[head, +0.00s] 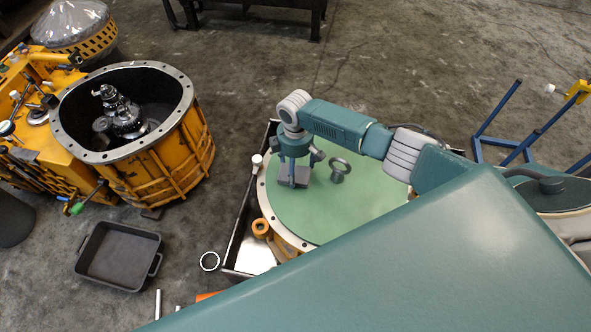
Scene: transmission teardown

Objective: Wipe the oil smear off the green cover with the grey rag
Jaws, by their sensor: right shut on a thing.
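The green cover (318,222) is a large round disc with a pale bolted rim, partly hidden by my arm at the lower right. My right gripper (292,182) is over the cover's upper left part, pointing down, shut on the grey rag (302,178). The rag looks like a small flat grey piece at or just above the cover's surface; I cannot tell if it touches. A grey lifting ring (339,167) stands on the cover just right of the gripper. I see no oil smear on the visible green surface. My left gripper is not in view.
The cover sits in a dark-walled tray (238,235). An orange open housing (175,165) with gears stands at the left. A black bin (118,257) and a metal ring (210,261) lie on the floor. Blue stands (497,108) are at the right.

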